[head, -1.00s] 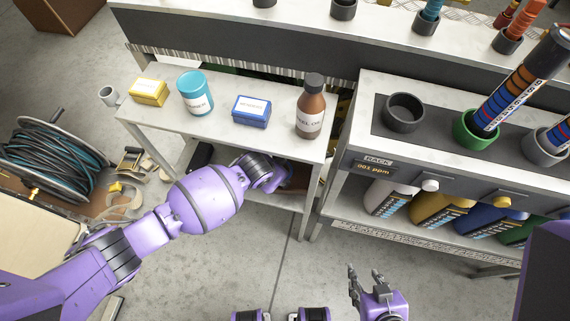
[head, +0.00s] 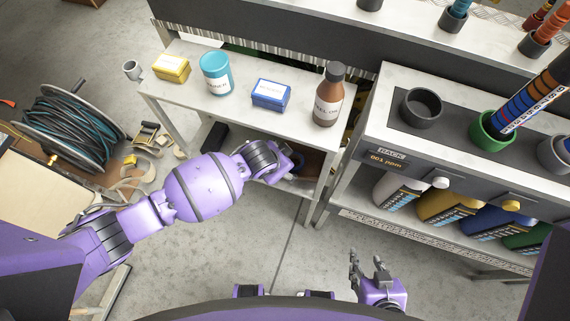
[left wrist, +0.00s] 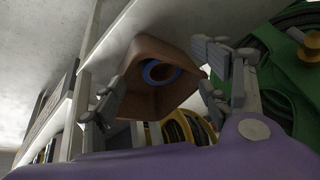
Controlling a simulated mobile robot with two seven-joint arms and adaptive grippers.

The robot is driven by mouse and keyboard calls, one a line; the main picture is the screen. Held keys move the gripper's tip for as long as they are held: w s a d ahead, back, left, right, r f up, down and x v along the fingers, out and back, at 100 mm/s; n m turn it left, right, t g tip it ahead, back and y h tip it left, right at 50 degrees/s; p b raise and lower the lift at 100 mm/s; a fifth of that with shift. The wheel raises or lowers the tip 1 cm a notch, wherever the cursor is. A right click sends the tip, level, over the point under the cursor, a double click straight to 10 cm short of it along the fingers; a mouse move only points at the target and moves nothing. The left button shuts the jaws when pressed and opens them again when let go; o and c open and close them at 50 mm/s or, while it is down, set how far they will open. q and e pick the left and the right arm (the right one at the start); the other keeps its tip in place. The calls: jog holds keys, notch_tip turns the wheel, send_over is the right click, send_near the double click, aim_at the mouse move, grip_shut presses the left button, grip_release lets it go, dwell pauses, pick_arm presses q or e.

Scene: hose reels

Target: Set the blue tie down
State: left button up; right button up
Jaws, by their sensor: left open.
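The blue tie (left wrist: 147,72) shows in the left wrist view as a blue ring inside a brown open bin (left wrist: 137,52). My left gripper (left wrist: 162,92) is open, its fingers apart on either side of the bin in that view. The ring lies beyond the fingertips, with nothing seen between them holding it. In the head view my left gripper (head: 286,168) reaches in under the table top and is partly hidden. My right gripper (head: 366,263) is low in the head view, open and empty, over the floor.
The table (head: 205,115) carries a yellow box (head: 171,68), a teal can (head: 215,75), a blue box (head: 270,95) and a brown bottle (head: 328,97). A rack (head: 440,165) stands to the right. A cable reel (head: 65,130) is at left.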

pick_arm(q)
jog(key=s+a, duration=0.4)
jog(key=s, duration=0.4)
jog(key=shift+s+a, duration=0.2)
jog(key=shift+a, duration=0.2)
jog(key=shift+s+d, duration=0.1)
jog(key=s+d+n+h, duration=0.1)
jog(key=s+d+n, duration=0.15)
jog(key=s, duration=0.25)
jog(key=s+a+r+n+t+y, duration=0.1)
jog(key=s+a+n, duration=0.2)
jog(key=s+a, duration=0.4)
jog(key=s+a+r+n+t+y, duration=0.1)
jog(key=s+a+n, duration=0.3)
jog(key=s+a, duration=0.4)
jog(key=shift+s+a+r+t+y, duration=0.2)
jog(key=shift+a+r+t+y, duration=0.05)
jog(key=shift+a+t+y, duration=0.6)
jog(key=shift+s+a+f+g, duration=0.15)
jog(key=shift+s+g, duration=0.05)
jog(key=shift+s, duration=0.65)
jog(key=shift+s+a+f+g, duration=0.1)
jog(key=shift+s+f+g, duration=0.05)
jog(key=shift+s, duration=0.7)
